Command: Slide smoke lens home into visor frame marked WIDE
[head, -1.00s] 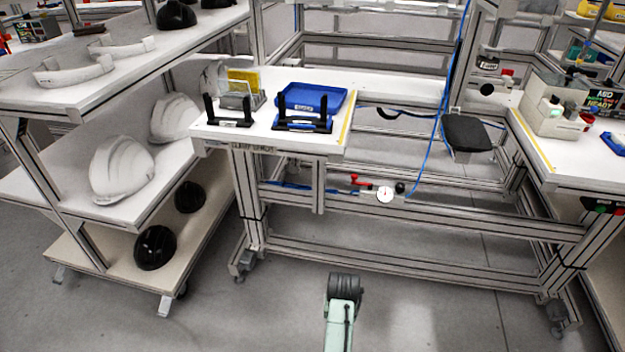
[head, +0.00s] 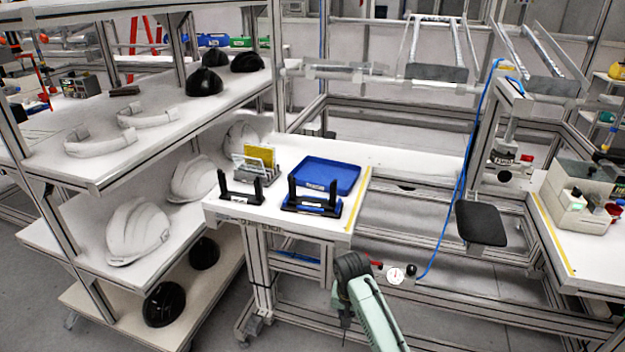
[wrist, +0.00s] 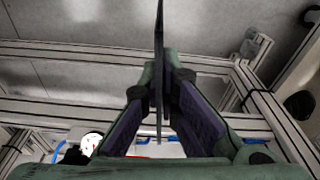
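Two black visor frames with upright posts stand on the white bench: a narrower left frame (head: 241,200) and a wider right frame (head: 312,207). Their labels are too small to read, so I cannot tell which says WIDE. My gripper, low in the head view, is in front of and below the bench's front edge. In the wrist view, my gripper (wrist: 160,100) has its purple-padded fingers closed in around a thin dark plate (wrist: 159,45), seen edge-on, which looks like the smoke lens. The finger contact itself is hard to see.
A rack (head: 255,165) with yellow and clear lenses stands behind the left frame. A blue tray (head: 326,175) lies behind the right frame. Shelves with white and black helmet shells stand at left. A blue hose (head: 462,190) hangs at right. The bench right of the yellow strip is clear.

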